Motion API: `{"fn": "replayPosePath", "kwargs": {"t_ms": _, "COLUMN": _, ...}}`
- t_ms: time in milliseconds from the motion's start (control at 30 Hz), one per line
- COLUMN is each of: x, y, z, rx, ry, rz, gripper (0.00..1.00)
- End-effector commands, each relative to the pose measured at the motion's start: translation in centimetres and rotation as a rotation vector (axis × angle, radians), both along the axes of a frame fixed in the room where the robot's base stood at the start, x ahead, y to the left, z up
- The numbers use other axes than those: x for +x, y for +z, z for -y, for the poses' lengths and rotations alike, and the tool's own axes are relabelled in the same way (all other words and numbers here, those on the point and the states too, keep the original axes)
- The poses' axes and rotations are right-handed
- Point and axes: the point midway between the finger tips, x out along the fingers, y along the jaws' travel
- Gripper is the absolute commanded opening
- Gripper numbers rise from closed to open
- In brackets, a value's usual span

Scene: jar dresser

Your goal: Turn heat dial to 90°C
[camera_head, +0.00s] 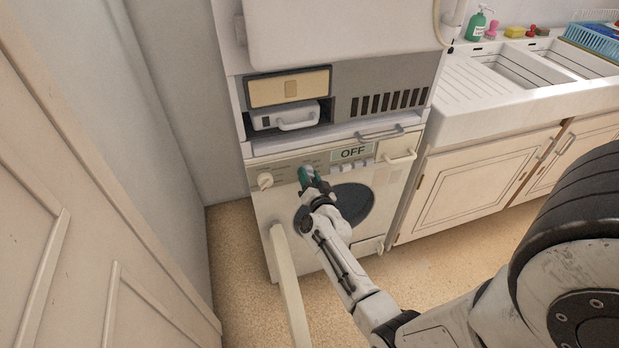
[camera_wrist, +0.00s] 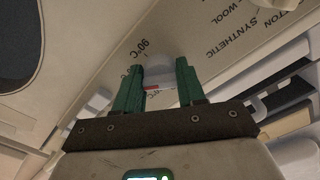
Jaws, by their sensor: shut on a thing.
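The heat dial (camera_wrist: 158,68) is a pale grey knob on the washing machine's panel, seen between my fingers in the wrist view. The printed mark 90°C (camera_wrist: 145,48) is beside its far edge. Other temperature print is partly covered by the dial and fingers. A small red mark shows near the left finger, by the dial's near side. My gripper (camera_wrist: 161,82) has green fingers shut on the dial, one on each side. In the head view my gripper (camera_head: 309,176) is at the panel and mostly hides the dial. The display (camera_head: 353,153) reads OFF.
Another white dial (camera_head: 265,181) is at the panel's left; the wrist view shows COTTON, WOOL and SYNTHETIC print. White buttons (camera_head: 352,168) sit below the display. The round dark door (camera_head: 350,204) is under my wrist. A pale upright bar (camera_head: 287,270) stands left of my arm.

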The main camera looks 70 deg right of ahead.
Motion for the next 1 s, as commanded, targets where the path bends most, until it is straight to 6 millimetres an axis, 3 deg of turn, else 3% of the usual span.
{"fn": "replayPosePath", "kwargs": {"t_ms": 1000, "x": 0.01, "y": -0.34, "z": -0.32, "rx": 0.576, "ry": 0.001, "rz": 0.657, "gripper": 0.09}}
